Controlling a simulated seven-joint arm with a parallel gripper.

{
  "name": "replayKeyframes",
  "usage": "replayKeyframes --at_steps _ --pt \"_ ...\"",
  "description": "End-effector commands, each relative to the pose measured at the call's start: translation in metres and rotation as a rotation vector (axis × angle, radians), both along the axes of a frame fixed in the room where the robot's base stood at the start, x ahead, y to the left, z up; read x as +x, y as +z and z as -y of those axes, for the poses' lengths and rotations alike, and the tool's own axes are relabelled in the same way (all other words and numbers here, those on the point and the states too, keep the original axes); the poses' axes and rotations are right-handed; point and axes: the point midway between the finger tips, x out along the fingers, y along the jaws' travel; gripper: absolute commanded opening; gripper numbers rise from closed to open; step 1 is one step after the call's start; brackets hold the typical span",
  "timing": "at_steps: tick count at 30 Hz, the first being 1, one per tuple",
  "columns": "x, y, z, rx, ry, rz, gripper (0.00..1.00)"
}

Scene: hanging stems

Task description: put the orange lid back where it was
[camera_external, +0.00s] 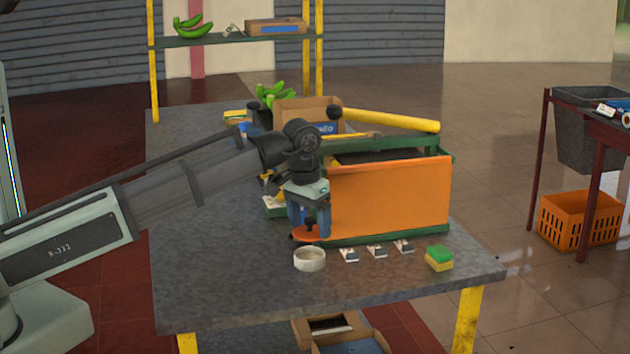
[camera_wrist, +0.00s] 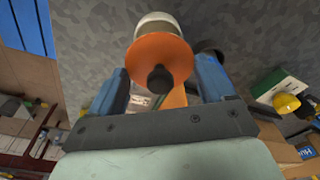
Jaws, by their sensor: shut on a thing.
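The orange lid (camera_external: 303,233) is a flat disc with a dark knob. My gripper (camera_external: 311,226) is shut on the lid, with a blue finger on each side of the knob, and holds it above the table. The lid also shows in the wrist view (camera_wrist: 150,57), with its dark knob (camera_wrist: 161,79) toward the fingers. A white round pot (camera_external: 310,259) stands on the table just in front of the lid. In the wrist view the white pot (camera_wrist: 158,22) is partly hidden behind the lid. I cannot tell the exact gap between them.
Several small dark-and-white items (camera_external: 376,251) and a green-yellow sponge (camera_external: 439,258) lie right of the pot. The grey table (camera_external: 235,285) is clear at the front left.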

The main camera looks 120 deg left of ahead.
Motion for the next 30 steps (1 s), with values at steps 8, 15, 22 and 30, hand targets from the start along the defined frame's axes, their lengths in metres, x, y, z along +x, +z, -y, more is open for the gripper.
replayKeyframes --at_steps 8,15,22,30 --pt "0.0 -0.023 0.0 -0.001 -0.001 0.0 0.53" --pt "0.0 -0.048 0.0 0.0 -0.001 0.0 0.53" --pt "0.0 -0.048 0.0 0.001 -0.001 0.001 0.53" --pt "0.0 -0.05 0.0 0.001 -0.001 0.001 0.92"
